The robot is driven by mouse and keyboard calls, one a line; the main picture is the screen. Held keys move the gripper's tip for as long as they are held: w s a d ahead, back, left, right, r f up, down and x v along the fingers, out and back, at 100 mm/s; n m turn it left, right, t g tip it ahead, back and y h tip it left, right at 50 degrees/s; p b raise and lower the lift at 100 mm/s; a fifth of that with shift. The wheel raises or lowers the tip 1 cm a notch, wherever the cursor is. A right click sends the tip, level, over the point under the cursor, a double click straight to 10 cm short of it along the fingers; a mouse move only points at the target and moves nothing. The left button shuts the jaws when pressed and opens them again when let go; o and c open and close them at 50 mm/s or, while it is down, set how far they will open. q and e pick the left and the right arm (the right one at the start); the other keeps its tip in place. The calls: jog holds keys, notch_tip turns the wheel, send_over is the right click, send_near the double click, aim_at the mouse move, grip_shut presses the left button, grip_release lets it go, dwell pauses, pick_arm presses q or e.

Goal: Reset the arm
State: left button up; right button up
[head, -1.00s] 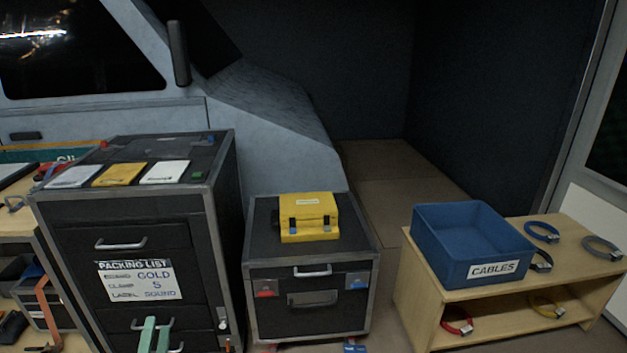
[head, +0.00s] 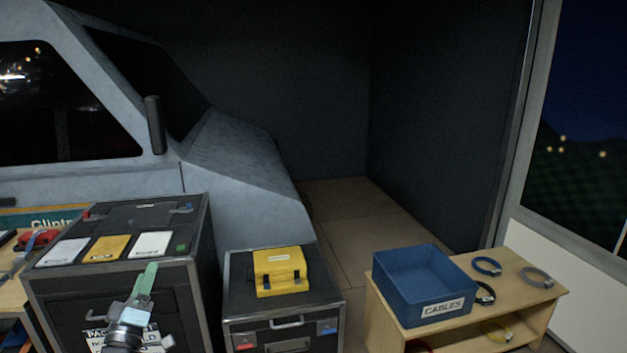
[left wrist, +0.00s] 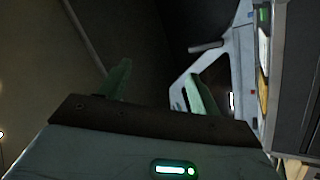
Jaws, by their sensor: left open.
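My left gripper (head: 146,285) has green fingers and is raised in front of the black case (head: 195,240) with the packing list (head: 95,338). In the left wrist view the two green fingers of the gripper (left wrist: 158,90) stand apart with nothing between them. The gripper hides part of the packing list and the case front. My right gripper is not in view.
White and yellow cards (head: 106,249) lie on the black case. A yellow box (head: 280,271) sits on a lower black case (head: 240,300). A blue cables bin (head: 405,290) and several cable coils are on a wooden bench (head: 535,300). Floor (head: 340,210) behind is open.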

pick_arm(q)
notch_tip(320, 180, down, 13)
jog(key=w+a+m+g+y, duration=0.1)
jog(key=a+m+g, duration=0.1)
jog(key=m+g, duration=0.9)
jog(key=s+d+f+m+t+h, duration=0.1)
jog(key=s+d+f+m, duration=0.3)
jog(key=s+f, duration=0.45)
jog(key=s+d+f+n+g, duration=0.1)
jog(key=s+d+f, duration=0.3)
jog(key=s, duration=0.8)
jog(key=s+d+f+g+h, duration=0.1)
jog(key=s+d+f, duration=0.3)
jog(key=s, duration=0.8)
jog(key=s+d+f+n+g+h, duration=0.1)
jog(key=s+d+f, duration=0.3)
jog(key=s, duration=0.8)
jog(key=d+g, duration=0.1)
jog(key=d, duration=0.1)
jog(key=shift+s+d+n+g, duration=0.3)
jog(key=shift+s+d, duration=0.05)
jog(key=shift+d, duration=0.05)
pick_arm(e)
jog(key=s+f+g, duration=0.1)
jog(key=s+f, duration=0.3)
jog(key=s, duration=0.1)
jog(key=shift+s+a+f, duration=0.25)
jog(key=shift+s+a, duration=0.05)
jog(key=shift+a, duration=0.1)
